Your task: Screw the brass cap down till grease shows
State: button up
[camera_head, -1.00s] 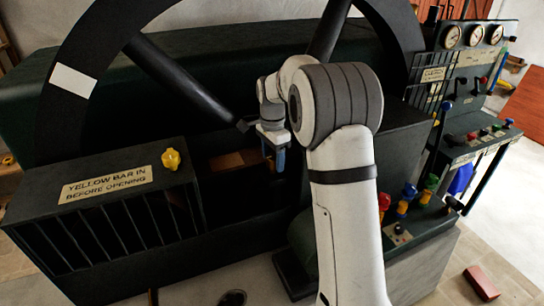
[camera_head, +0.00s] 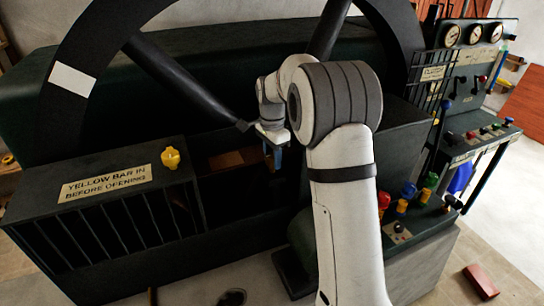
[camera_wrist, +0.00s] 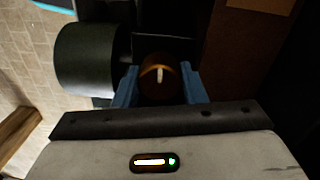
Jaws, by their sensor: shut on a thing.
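The brass cap (camera_wrist: 160,76) shows in the wrist view as a round, brownish-gold knob with a pale bar-shaped mark on its face. My gripper (camera_wrist: 158,88) has its two blue fingers on either side of the cap, shut on it. In the head view my gripper (camera_head: 272,156) reaches down into the dark recess below the big wheel. The cap is not distinguishable in the head view. No grease can be made out around the cap in the dim light.
A dark cylinder (camera_wrist: 92,58) lies close left of the cap. A barred guard box (camera_head: 110,215) with a yellow knob (camera_head: 171,158) stands left of the recess. A spoked wheel (camera_head: 95,60) rises around my arm. Coloured levers (camera_head: 410,192) stand at the right.

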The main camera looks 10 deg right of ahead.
jog(key=shift+n, duration=0.3)
jog(key=n, duration=0.5)
jog(key=shift+n, duration=0.3)
jog(key=n, duration=0.5)
jog(key=shift+b, duration=0.4)
jog(key=n, duration=0.6)
jog(key=shift+n, duration=0.3)
jog(key=n, duration=0.5)
jog(key=shift+n, duration=0.3)
jog(key=shift+t, duration=0.3)
jog(key=o, duration=1)
jog(key=shift+r, duration=0.1)
